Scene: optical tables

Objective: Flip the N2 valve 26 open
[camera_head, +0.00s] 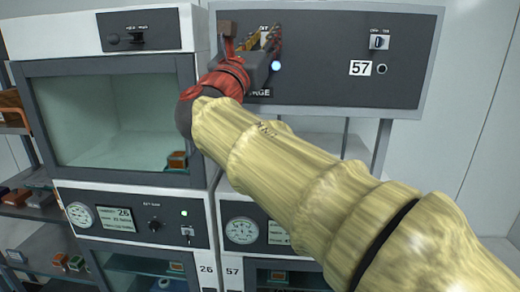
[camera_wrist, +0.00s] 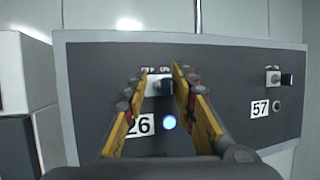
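The N2 valve 26 switch (camera_wrist: 160,86) is a small knob on a light plate on the dark grey panel (camera_wrist: 230,75). The number label 26 (camera_wrist: 139,125) is below it, partly behind the left finger. A round light (camera_wrist: 169,122) glows blue-white under the switch. My gripper (camera_wrist: 160,76) is open, its yellow-sided fingers on either side of the switch in the wrist view. Whether they touch it, I cannot tell. In the head view my gripper (camera_head: 254,40) is in front of the panel's left part and covers the switch and most of its label.
A second switch (camera_head: 380,42), labelled 57 (camera_head: 360,68), is at the panel's right, with a dark round indicator. A glass-fronted cabinet (camera_head: 120,15) stands left of the panel. A gauge (camera_head: 241,231) and another unit are below. A shelf with small blocks is at far left.

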